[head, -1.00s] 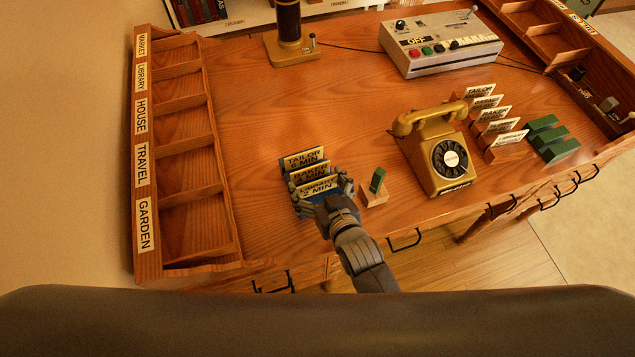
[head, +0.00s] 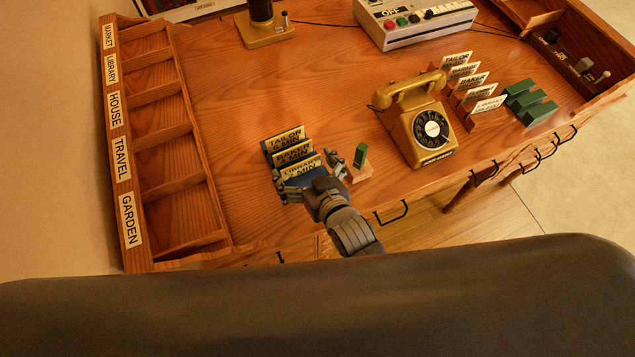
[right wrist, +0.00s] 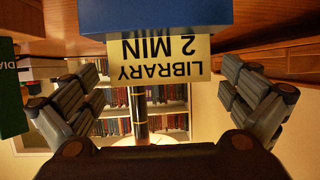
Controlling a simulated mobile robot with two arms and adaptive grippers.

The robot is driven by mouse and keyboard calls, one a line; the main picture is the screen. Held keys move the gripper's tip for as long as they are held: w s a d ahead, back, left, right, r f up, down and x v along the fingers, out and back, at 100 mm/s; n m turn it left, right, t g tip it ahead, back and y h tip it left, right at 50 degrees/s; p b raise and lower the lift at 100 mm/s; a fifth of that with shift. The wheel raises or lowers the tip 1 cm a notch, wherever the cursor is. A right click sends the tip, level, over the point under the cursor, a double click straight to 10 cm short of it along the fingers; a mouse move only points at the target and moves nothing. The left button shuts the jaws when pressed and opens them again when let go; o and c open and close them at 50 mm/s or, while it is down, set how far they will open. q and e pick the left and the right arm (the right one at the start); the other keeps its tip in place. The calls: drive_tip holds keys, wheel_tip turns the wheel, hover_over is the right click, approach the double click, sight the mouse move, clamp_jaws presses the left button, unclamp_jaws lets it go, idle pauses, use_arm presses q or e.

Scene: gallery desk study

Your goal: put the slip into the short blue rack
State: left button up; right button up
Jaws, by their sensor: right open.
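My right gripper (head: 308,174) is open, with one finger on each side of this slip. In the wrist view both fingers are apart from its edges. The hand hides the rack's front in the head view. My left gripper is not in view.
A small wooden block with a green piece (head: 361,160) stands close to the right finger. A gold telephone (head: 418,120) is farther right, with a row of slips (head: 472,85) and green racks (head: 530,102) beyond. A labelled wooden sorter (head: 160,150) runs along the left.

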drive_tip(key=v, duration=1)
drive_tip(key=shift+s+r+b, duration=0.15)
drive_tip(key=shift+s+b, duration=0.1)
drive_tip(key=shift+b, duration=0.2)
drive_tip(key=shift+d, duration=0.2)
drive_tip(key=s+d+f+m+g+h, duration=0.1)
drive_tip(key=s+d+g+h, duration=0.1)
drive_tip(key=s+d+g, duration=0.45)
drive_tip(key=s+d+f+m+g+h, duration=0.1)
drive_tip(key=s+d+f+g+h, duration=0.15)
drive_tip(key=d, duration=0.75)
drive_tip(key=s+f+g, duration=0.1)
drive_tip(key=s+f, duration=0.2)
drive_tip(key=f, duration=2.4)
drive_tip(key=s+d+f+g, duration=0.1)
drive_tip(key=s+d+f, duration=0.1)
drive_tip(key=s+f, duration=1.3)
drive_tip(key=shift+s+d+g, duration=0.3)
drive_tip(key=shift+s+d, duration=0.05)
drive_tip(key=shift+s, duration=0.5)
